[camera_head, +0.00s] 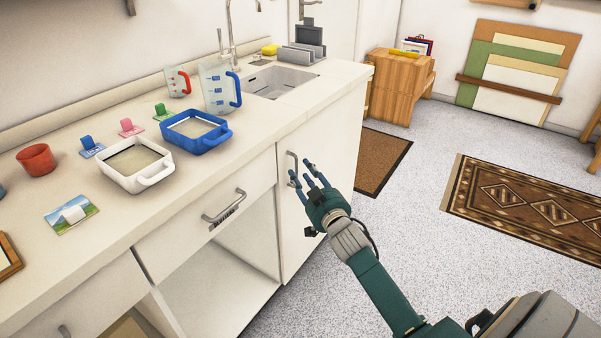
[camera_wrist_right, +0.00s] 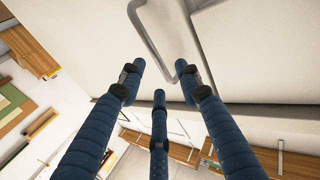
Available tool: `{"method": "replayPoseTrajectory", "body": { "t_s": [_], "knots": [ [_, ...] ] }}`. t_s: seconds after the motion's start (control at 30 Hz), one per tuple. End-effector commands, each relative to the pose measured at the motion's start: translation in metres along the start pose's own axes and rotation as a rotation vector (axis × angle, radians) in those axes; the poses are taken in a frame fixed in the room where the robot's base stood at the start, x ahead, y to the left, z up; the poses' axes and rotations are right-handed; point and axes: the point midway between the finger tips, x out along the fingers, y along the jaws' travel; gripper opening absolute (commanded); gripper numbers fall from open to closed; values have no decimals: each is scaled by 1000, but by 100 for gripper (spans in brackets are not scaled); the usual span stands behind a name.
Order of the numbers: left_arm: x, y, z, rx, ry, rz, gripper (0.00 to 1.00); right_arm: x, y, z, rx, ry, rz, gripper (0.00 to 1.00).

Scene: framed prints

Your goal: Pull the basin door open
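The basin door (camera_head: 323,165) is the white cabinet front under the sink. It looks shut. Its upright metal handle (camera_head: 291,165) is near its left edge, and shows large at the top of the right wrist view (camera_wrist_right: 149,33). My right gripper (camera_head: 309,175) is in front of the door, close to the handle. Its blue fingers are spread and empty in the right wrist view (camera_wrist_right: 162,76). The handle's lower end reaches between the two outer fingertips there; I cannot tell if any finger touches it. My left gripper is not in view.
A drawer with a handle (camera_head: 222,207) and an open compartment (camera_head: 215,285) are left of the door. The counter holds trays and jugs beside the sink (camera_head: 280,82). A brown mat (camera_head: 381,162) lies beyond the door; the speckled floor in front is clear.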

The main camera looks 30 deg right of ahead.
Motion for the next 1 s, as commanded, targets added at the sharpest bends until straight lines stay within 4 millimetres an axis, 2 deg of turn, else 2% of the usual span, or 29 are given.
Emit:
{"method": "replayPoseTrajectory", "body": {
  "t_s": [0.1, 0.2, 0.53, 0.7, 1.0],
  "knots": [
    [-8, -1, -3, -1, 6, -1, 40, 16, 0, 1, 0, 1, 0, 34],
    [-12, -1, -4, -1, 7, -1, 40, 23, 0, 0, 0, 0, 0, 34],
    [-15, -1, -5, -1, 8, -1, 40, 26, 0, 1, -1, -1, 0, 34],
    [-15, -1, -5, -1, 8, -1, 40, 25, 0, 1, 0, -1, 0, 0],
    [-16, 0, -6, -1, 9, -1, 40, 24, 1, 1, -1, -2, -4, 0]
  ]
}}
